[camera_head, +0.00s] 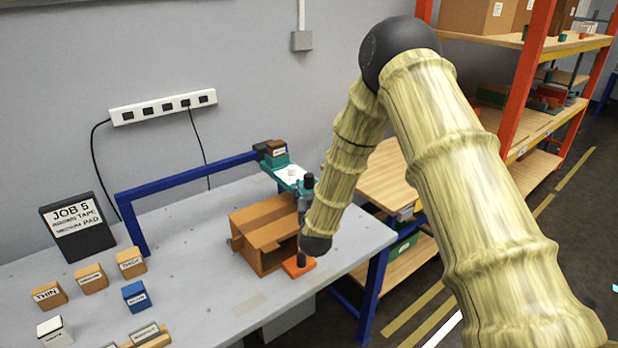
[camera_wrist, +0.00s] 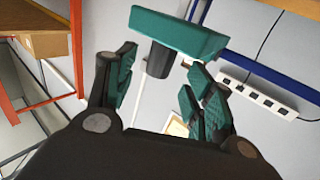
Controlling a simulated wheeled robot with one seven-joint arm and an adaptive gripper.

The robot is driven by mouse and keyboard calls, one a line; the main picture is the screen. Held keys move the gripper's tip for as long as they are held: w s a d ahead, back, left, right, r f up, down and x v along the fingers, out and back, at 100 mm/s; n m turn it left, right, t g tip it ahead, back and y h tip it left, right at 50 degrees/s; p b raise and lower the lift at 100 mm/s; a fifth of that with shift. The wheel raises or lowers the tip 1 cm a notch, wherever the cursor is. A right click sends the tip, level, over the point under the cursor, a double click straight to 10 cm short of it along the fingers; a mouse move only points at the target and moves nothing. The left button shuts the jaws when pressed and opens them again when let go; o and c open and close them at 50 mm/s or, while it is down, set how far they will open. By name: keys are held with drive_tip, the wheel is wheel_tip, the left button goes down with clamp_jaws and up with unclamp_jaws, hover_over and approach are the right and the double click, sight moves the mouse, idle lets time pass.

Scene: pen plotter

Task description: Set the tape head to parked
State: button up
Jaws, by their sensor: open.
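The tape head, a teal carriage (camera_head: 290,176) with a dark block and a small label, sits at the right end of the blue rail (camera_head: 190,175). In the wrist view its teal body (camera_wrist: 178,33) crosses the top, and a black cylindrical knob (camera_wrist: 159,56) sticks out of it. My gripper (camera_wrist: 162,66) is open, with its teal-padded fingers on either side of the knob and gaps showing. In the head view my gripper (camera_head: 303,203) is small and partly hidden by my arm, close to the carriage. No parked marking can be read.
A brown box-shaped fixture (camera_head: 262,232) and an orange block (camera_head: 298,268) with a black knob stand below the head. A job sign (camera_head: 77,228) and several labelled blocks (camera_head: 90,279) are at left. Orange-framed shelves (camera_head: 535,75) stand right, beyond the table edge.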

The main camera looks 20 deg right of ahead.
sight(309, 183)
drive_tip(key=shift+p+x, duration=0.9)
drive_tip(key=shift+x, duration=2.1)
drive_tip(key=shift+c, duration=0.2)
drive_tip(key=shift+a+f, duration=0.1)
clamp_jaws()
